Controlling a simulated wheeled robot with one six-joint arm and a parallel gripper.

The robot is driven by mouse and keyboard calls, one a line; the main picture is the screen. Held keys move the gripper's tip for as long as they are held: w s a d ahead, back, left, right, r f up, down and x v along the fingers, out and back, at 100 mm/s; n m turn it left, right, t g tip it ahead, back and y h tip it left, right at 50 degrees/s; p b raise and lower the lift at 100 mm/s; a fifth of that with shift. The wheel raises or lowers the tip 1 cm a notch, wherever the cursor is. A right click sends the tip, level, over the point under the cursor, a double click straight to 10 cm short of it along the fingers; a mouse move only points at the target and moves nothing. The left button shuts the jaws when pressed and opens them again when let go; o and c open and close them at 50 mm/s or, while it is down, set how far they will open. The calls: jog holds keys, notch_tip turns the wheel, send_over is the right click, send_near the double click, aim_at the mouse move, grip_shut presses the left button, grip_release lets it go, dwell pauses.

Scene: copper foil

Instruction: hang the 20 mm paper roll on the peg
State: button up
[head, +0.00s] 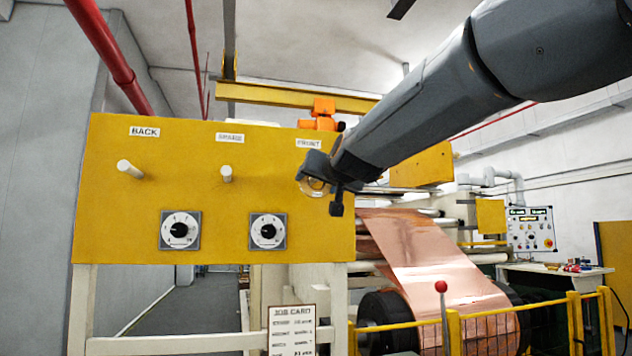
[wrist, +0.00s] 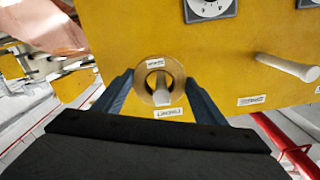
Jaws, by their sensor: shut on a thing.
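The paper roll (wrist: 143,89) is a tan ring with a small white label, held between the two fingers of my gripper (wrist: 159,84) in the wrist view. The front peg (wrist: 162,96), a pale rod, shows inside the roll's opening and seems to reach through it; how far the roll sits along the peg I cannot tell. In the head view my gripper (head: 322,185) is at the panel just below the FRONT label (head: 309,143). The roll (head: 314,188) shows partly behind its fingers, and the front peg is mostly hidden there.
The yellow panel (head: 185,200) also carries the bare back peg (head: 130,169) and a bare middle peg (head: 226,173). Two dials (head: 180,230) sit below them. A job card (head: 292,330) hangs lower down. Copper foil (head: 425,255) and a yellow railing (head: 490,318) are to the right.

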dwell(0.4)
jog(key=o, duration=1.1)
jog(key=shift+o, duration=0.2)
jog(key=v, duration=0.8)
jog(key=shift+a, duration=0.1)
